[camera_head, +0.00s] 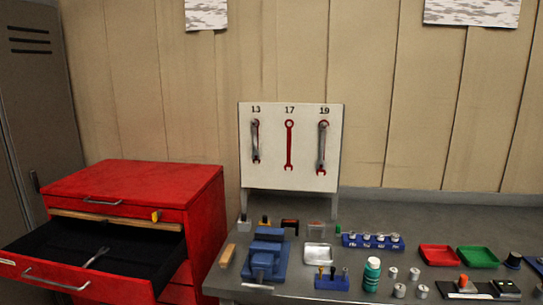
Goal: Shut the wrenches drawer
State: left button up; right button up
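The red tool cabinet (133,183) stands at the left. Its open drawer (72,289) is pulled out toward the lower left, with a silver handle (56,280) on its front. A small white label (8,262) sits at the front's left end, too small to read. A silver wrench (96,257) lies on the drawer's black lining. The drawer above it, with a handle (103,202), is shut. Neither of my grippers is in view.
A white board (290,180) marked 13, 17 and 19 has wrenches at 13 and 19; 17 shows a red shape. The grey bench (420,220) right of the cabinet holds a blue vise (266,256), red tray (438,255) and green tray (478,257). A grey locker (35,100) stands far left.

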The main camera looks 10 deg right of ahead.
aim_at(139, 264)
jog(key=u, duration=1.85)
jog(key=k, duration=1.15)
jog(key=u, duration=0.75)
jog(key=i, duration=1.65)
jog(key=z, duration=0.75)
jog(key=i, duration=1.15)
jog(key=z, duration=1.05)
jog(key=i, duration=0.25)
